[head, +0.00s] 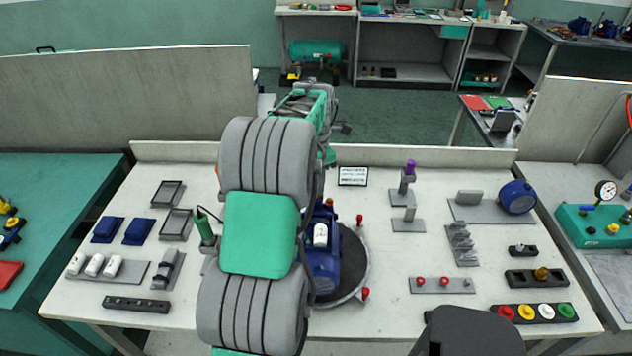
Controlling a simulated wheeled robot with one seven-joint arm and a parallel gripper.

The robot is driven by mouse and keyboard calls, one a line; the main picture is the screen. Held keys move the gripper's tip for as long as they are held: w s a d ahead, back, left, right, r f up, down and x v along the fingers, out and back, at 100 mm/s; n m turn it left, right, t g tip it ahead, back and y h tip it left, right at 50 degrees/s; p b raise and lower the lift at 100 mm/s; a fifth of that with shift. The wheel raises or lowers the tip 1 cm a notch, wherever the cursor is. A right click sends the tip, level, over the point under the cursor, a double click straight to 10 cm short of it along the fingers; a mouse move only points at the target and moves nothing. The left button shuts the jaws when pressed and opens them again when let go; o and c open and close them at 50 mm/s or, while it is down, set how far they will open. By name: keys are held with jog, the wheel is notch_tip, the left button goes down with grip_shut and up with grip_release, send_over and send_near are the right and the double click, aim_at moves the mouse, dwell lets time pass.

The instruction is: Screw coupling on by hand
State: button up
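A blue pump body (322,270) stands on a round dark turntable (354,262) in the middle of the bench. A white cylindrical part (320,235) shows on the pump's upper side. My own arm, with grey ribbed links and a green cover, crosses in front and hides the pump's left side. My gripper is hidden behind the arm or out of frame. I cannot tell which part is the coupling. A brass-coloured round part (542,273) sits on a black block at the right. A purple-topped piece (410,167) stands on a grey holder (404,198).
Red-knobbed clamps (365,293) stand around the turntable. At the left are blue blocks (107,229), dark trays (176,224) and white cylinders (95,264). At the right are a blue motor (517,197) and a strip of coloured caps (535,312).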

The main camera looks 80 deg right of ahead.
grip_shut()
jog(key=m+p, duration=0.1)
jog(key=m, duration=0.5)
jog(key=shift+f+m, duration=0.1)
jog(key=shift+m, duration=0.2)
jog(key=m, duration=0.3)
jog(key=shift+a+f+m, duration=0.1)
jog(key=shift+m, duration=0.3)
